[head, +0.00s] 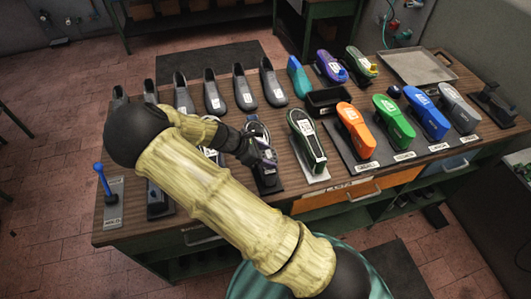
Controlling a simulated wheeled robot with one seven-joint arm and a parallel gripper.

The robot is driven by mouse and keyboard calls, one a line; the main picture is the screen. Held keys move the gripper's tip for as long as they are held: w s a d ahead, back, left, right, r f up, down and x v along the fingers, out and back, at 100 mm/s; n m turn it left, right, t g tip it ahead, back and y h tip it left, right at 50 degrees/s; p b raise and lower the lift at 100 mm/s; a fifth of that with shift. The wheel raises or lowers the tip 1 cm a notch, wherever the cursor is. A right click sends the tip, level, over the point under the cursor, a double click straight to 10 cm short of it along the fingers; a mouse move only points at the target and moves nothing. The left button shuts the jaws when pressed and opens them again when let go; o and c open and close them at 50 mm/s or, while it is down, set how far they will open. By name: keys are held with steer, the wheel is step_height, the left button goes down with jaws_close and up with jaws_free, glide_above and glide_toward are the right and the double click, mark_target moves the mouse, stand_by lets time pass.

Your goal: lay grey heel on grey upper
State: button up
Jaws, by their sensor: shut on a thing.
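My gripper (262,154) is left of the middle of the bench, above a dark shoe on a stand (268,182). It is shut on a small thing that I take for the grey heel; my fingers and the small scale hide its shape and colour. The grey upper (459,107) stands at the right end of the coloured row, on a dark labelled mat, to the right of the blue one. It is well to the right of my gripper, and the two are apart.
Orange (356,128), green (393,121) and blue (427,113) uppers stand beside the grey one. A white-edged dark green shoe (306,139) stands nearer my gripper. A black bin (328,101) and several dark shoes (244,88) are behind. A metal tray (417,67) lies at back right.

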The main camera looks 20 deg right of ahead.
steer(key=shift+w+f+b, duration=0.15)
steer(key=shift+f+b, duration=0.6)
steer(key=shift+f, duration=1)
steer(key=shift+f, duration=0.45)
steer(key=o, duration=1.1)
steer(key=shift+c, duration=0.2)
steer(key=shift+a+r, duration=0.1)
steer(key=b+v, duration=0.4)
steer(key=v, duration=1.3)
